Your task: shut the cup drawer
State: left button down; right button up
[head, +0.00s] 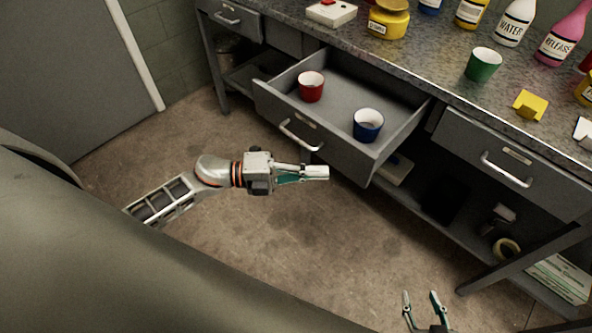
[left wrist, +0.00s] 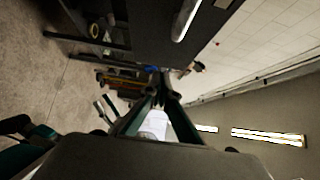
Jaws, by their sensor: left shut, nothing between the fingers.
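The cup drawer (head: 335,150) is pulled out from the bench in the head view. A red cup (head: 311,86) and a blue cup (head: 367,125) stand upright in it. Its front has a silver bar handle (head: 300,135). My left gripper (head: 326,173) is shut and empty, in front of the drawer face and below the handle in the picture; I cannot tell whether it touches the drawer. In the left wrist view its fingers (left wrist: 162,80) come together. My right gripper (head: 424,296) is at the bottom edge, its fingers apart, well away from the drawer.
The bench top (head: 440,75) holds a green cup (head: 482,65), a yellow jar (head: 388,22), several bottles and a yellow block (head: 530,105). A shut drawer (head: 510,165) is at the right, another (head: 232,17) at the left. The floor in front is clear.

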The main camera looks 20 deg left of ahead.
pick_arm(q)
jog(key=w+d, duration=0.1)
jog(key=w, duration=0.2)
jog(key=shift+w+d, duration=0.1)
jog(key=shift+d, duration=0.3)
jog(key=shift+w+d, duration=0.15)
jog(key=shift+w, duration=0.25)
pick_arm(e)
jog(key=shift+s, duration=0.2)
pick_arm(q)
jog(key=shift+w, duration=0.1)
